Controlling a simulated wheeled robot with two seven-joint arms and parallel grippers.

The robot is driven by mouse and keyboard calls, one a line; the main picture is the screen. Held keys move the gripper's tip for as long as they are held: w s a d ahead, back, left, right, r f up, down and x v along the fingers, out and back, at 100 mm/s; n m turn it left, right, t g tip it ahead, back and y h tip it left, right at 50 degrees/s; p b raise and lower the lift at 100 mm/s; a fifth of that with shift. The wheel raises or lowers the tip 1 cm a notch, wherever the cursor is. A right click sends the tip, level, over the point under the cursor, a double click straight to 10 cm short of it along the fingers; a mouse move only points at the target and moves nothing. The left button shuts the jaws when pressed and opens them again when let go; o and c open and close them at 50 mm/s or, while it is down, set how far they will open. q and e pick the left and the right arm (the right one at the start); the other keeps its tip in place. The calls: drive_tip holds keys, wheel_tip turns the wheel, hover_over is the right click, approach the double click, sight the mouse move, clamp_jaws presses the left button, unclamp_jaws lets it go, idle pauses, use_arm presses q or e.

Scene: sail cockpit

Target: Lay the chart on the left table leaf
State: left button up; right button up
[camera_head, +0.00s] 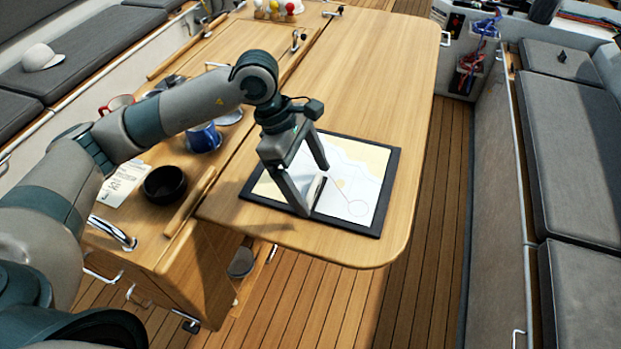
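The chart (357,207), pale with yellow and white areas and a dark border, lies flat near the rounded near end of the broad wooden table leaf (385,80). This leaf is on the picture's right side of the table. My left gripper (312,190) points down over the chart's middle, its two fingers spread apart. My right gripper is not in view.
The table's centre holds a dark bowl (165,183), a blue mug (203,138), a red mug (118,103) and a written paper (124,183), beside a raised wooden rail (190,203). Grey-cushioned benches flank the table. The leaf beyond the chart is clear.

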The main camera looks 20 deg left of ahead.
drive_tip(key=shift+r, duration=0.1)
use_arm(q)
drive_tip(key=shift+r+p, duration=0.6)
drive_tip(key=shift+p, duration=0.3)
drive_tip(key=shift+b+v, duration=0.95)
drive_tip(key=b+v, duration=0.3)
drive_tip(key=v, duration=0.6)
drive_tip(key=shift+a+r, duration=0.15)
drive_tip(key=shift+r, duration=0.2)
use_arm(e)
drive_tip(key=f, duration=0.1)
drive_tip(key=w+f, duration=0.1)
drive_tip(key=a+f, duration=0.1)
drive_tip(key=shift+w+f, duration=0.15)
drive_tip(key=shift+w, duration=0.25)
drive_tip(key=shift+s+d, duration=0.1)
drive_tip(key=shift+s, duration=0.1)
